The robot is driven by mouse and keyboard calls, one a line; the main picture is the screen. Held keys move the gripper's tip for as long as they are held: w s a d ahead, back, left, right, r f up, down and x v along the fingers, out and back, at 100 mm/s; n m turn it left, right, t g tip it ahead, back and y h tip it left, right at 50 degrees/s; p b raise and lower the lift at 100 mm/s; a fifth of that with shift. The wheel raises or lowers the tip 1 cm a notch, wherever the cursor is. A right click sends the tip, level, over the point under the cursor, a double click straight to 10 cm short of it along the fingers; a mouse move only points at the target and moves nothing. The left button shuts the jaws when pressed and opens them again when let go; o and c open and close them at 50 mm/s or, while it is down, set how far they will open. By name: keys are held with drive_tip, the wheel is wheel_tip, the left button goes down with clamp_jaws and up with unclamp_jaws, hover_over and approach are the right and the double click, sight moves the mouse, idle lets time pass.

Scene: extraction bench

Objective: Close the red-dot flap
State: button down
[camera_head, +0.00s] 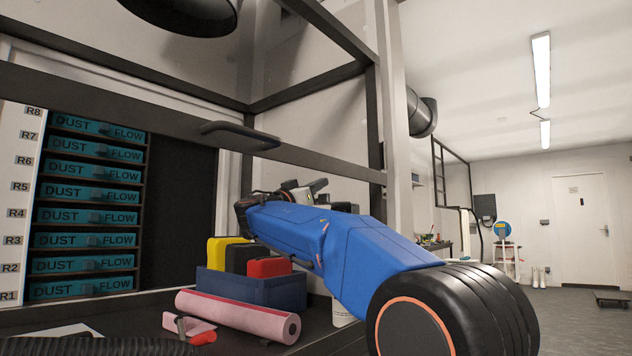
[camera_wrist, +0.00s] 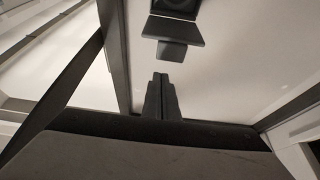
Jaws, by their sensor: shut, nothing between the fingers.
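A dark flap-like plate (camera_wrist: 176,31) shows on the pale wall in the wrist view, at the lower edge of a dark opening (camera_wrist: 176,5) that the frame's top cuts off. A smaller dark tab (camera_wrist: 172,51) sits below it. I see no red dot on it, so I cannot tell whether it is the red-dot flap. My gripper (camera_wrist: 160,78) is shut and empty, below the tab in the picture and apart from it. In the head view my gripper (camera_head: 318,186) is small and partly hidden at the end of my blue arm, inside the bench enclosure.
A blue bin (camera_head: 250,290) holds yellow, black and red cases. A pink roll (camera_head: 240,316) lies before it on the dark bench. Teal dust-flow cartridges (camera_head: 90,216) stack at left. A dark-framed sash with a handle (camera_head: 240,135) crosses above my arm.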

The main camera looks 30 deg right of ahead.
sight(326, 202)
wheel_tip(326, 202, down, 2)
drive_tip(key=shift+f, duration=0.1)
idle(0.6)
drive_tip(key=shift+a+f, duration=0.15)
drive_tip(key=shift+f, duration=1.45)
drive_tip(key=shift+f+h, duration=0.8)
drive_tip(key=shift+f, duration=0.05)
drive_tip(key=shift+w+d+f, duration=0.3)
drive_tip(key=shift+d+f, duration=0.55)
drive_tip(key=shift+f, duration=0.5)
drive_tip(key=shift+w+d+f, duration=0.3)
drive_tip(key=shift+d+f, duration=0.6)
drive_tip(key=shift+f, duration=0.4)
drive_tip(key=shift+w+d+f, duration=0.3)
drive_tip(key=shift+d+f, duration=0.55)
drive_tip(key=shift+f, duration=0.5)
